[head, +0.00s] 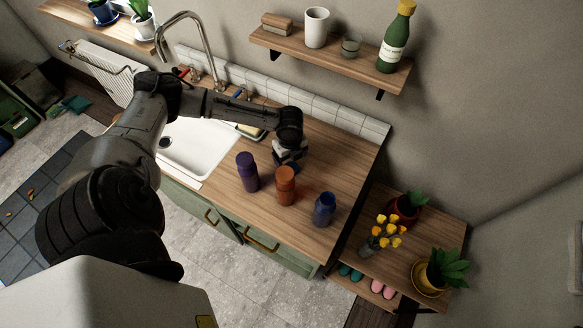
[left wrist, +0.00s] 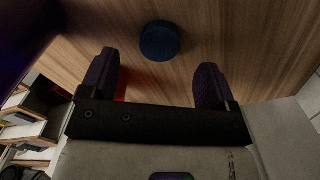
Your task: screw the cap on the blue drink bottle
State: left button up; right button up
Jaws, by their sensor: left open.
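The blue drink bottle (head: 323,210) stands upright on the wooden counter, at the right end of a row of bottles. Its top looks open, with no cap on it. A round blue cap (left wrist: 160,41) lies on the wood in the left wrist view, just beyond my fingertips and roughly midway between them. My left gripper (head: 288,160) is above the counter behind the orange bottle. It also shows in the left wrist view (left wrist: 155,78), with its two fingers wide apart and nothing between them. In the head view the gripper largely hides the cap's spot. My right gripper is not in view.
A purple bottle (head: 247,172) and an orange bottle (head: 286,186) stand close in front of my left gripper. The white sink (head: 197,150) is to the left. A wall shelf (head: 340,62) hangs above the back. The counter right of the gripper is clear.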

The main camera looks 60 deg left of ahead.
aim_at(291, 165)
pick_arm(q)
jog(key=shift+f, duration=0.1)
jog(key=shift+d+f+b, duration=0.15)
jog(key=shift+f, duration=1.15)
jog(key=shift+d+f+b, duration=0.15)
jog(key=shift+f, duration=1.1)
jog(key=c, duration=1)
jog(key=shift+r, duration=0.1)
notch_tip(291, 165, up, 10)
jog(key=shift+f+p, duration=0.1)
jog(key=shift+p, duration=0.5)
